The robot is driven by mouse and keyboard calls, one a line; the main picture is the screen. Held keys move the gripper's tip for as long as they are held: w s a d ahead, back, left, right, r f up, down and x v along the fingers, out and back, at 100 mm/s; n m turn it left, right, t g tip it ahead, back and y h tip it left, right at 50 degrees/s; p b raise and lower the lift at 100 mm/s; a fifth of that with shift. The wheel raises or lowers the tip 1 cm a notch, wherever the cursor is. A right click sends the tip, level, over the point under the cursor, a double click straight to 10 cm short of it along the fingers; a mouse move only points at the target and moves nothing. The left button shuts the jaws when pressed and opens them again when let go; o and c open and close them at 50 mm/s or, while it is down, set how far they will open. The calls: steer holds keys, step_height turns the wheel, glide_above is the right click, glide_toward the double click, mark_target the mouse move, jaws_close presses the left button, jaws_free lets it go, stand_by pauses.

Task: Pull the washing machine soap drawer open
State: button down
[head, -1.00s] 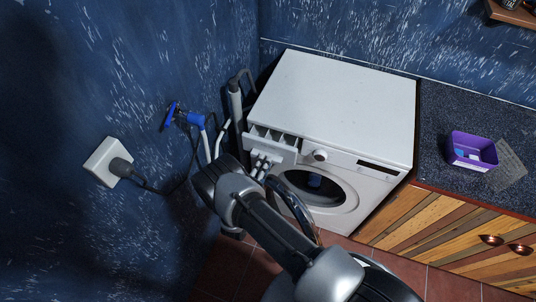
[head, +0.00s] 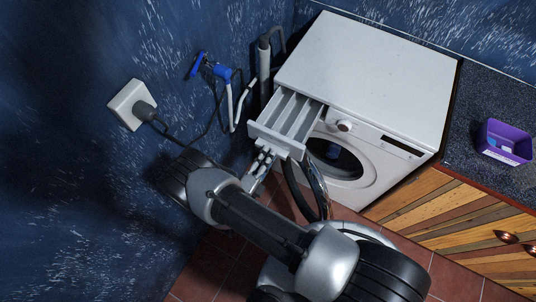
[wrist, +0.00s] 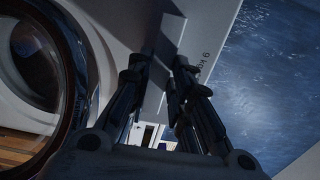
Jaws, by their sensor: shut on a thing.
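The white washing machine (head: 375,70) stands against the blue wall. Its soap drawer (head: 277,139) sticks well out of the front's upper left corner, with its long inner compartments showing from above. My gripper (head: 266,153) is at the drawer's front, shut on it; the exact contact is small and dark. In the wrist view my gripper's fingers (wrist: 166,68) close at the pale drawer front, beside a "9 kg" marking. The round door (head: 304,188) stands open below the drawer, close to my gripper, and its rim (wrist: 78,80) fills the wrist view's left side.
A grey pipe (head: 264,65), a hose and a blue tap (head: 207,66) are on the wall left of the machine. A plug sits in a white socket (head: 132,106). On the right are a dark counter (head: 480,100) with a purple box (head: 503,143) and a striped wooden cabinet (head: 450,215).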

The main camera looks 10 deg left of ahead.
steer(key=c, duration=1.5)
jaws_free()
steer(key=shift+f, duration=0.15)
steer(key=v, duration=1.2)
steer(key=shift+w, duration=0.1)
